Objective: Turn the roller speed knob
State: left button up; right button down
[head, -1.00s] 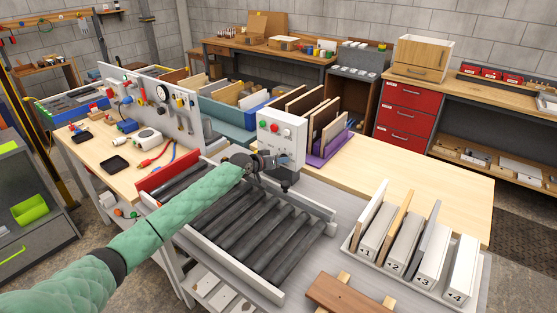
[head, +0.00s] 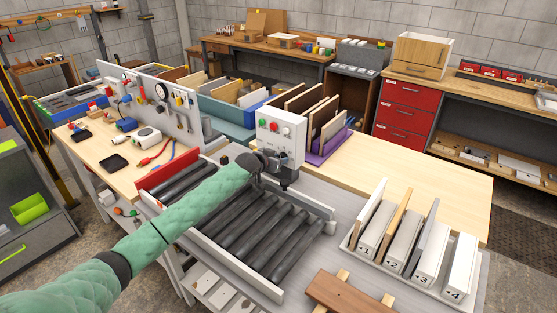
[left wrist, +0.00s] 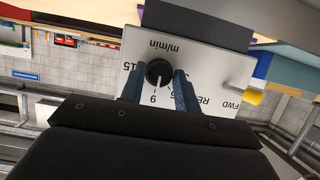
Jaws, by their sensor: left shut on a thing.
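The roller speed knob (left wrist: 159,73) is black and round with a white pointer line. It sits on a white panel (left wrist: 205,62) marked "m/min", seen tilted in the left wrist view. My left gripper (left wrist: 158,85) has its two blue-grey fingers on either side of the knob, shut on it. In the head view my left gripper (head: 272,160) is at the lower front of the white control box (head: 283,128) and hides the knob there. The right gripper is not in view.
A yellow-tipped lever (left wrist: 252,96) by "FWD" stands beside the knob. The box has red and green buttons. Below my arm runs the grey roller conveyor (head: 262,232). Numbered slots (head: 410,250) stand at the right, and a brown board (head: 345,296) lies in front.

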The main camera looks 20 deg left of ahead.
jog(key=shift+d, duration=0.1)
pick_arm(q)
jog(key=o, duration=1)
jog(key=shift+c, duration=0.2)
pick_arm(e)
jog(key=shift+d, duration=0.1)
pick_arm(q)
jog(key=b+v, duration=0.3)
jog(key=v, duration=0.4)
jog(key=shift+s+a+r, duration=0.15)
jog(key=shift+s+r, duration=0.05)
jog(key=shift+s, duration=0.15)
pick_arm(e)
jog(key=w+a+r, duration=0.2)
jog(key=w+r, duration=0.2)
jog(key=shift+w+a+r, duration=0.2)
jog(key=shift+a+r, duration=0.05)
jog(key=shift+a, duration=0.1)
pick_arm(q)
jog(key=shift+f, duration=0.1)
